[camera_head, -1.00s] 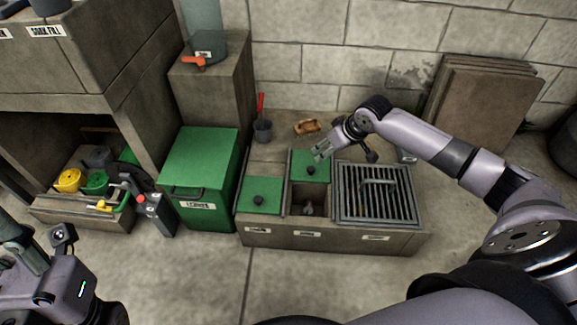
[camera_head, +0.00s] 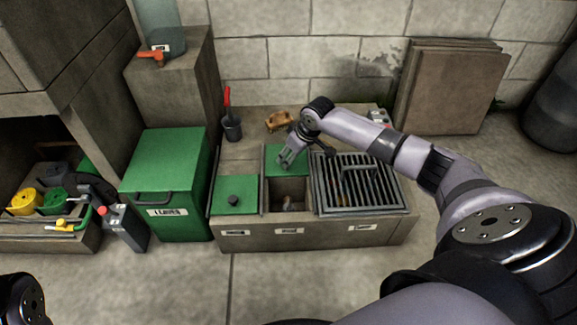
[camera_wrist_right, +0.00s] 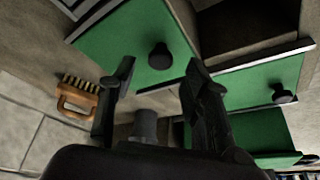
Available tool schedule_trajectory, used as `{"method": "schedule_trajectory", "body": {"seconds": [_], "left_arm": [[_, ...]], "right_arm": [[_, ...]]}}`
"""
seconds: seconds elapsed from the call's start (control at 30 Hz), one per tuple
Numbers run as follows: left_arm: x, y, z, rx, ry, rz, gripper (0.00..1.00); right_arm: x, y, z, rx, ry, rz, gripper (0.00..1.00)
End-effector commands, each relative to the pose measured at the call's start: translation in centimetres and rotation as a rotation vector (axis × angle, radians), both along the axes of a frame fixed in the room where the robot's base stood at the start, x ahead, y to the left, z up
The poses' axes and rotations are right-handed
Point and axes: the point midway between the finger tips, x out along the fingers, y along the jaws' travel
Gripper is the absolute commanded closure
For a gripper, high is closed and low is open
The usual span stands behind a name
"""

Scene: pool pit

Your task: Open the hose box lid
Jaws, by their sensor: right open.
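I cannot read which lid is the hose box's. A low concrete bench (camera_head: 262,238) has a left green lid (camera_head: 235,200), shut, with a dark knob. The middle green lid (camera_head: 275,166) sits back, leaving an open compartment (camera_head: 290,191) in front with a small object inside. My right gripper (camera_head: 289,161) is open over the middle lid and hides its knob in the head view. In the right wrist view my open fingers (camera_wrist_right: 158,85) point toward this lid (camera_wrist_right: 110,45); its knob (camera_wrist_right: 160,56) shows between and beyond the tips, with nothing held. My left gripper is out of view.
A grate (camera_head: 350,190) with a handle covers the bench's right part. A green box (camera_head: 175,165) with a handle stands left. Boards (camera_head: 452,88) lean on the wall. The front floor is clear.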

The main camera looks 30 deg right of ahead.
Motion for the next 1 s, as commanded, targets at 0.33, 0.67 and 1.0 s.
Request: {"method": "schedule_trajectory", "body": {"seconds": [0.33,0.67,1.0], "left_arm": [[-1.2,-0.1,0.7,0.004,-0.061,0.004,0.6],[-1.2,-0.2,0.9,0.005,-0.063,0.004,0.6],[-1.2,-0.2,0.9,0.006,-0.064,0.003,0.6]], "right_arm": [[1.1,0.3,-2.7,0.0,-0.001,0.0,0.56],[1.1,0.3,-2.7,0.0,-0.001,0.0,0.59],[1.1,0.3,-2.7,0.0,-0.001,0.0,0.82]]}}
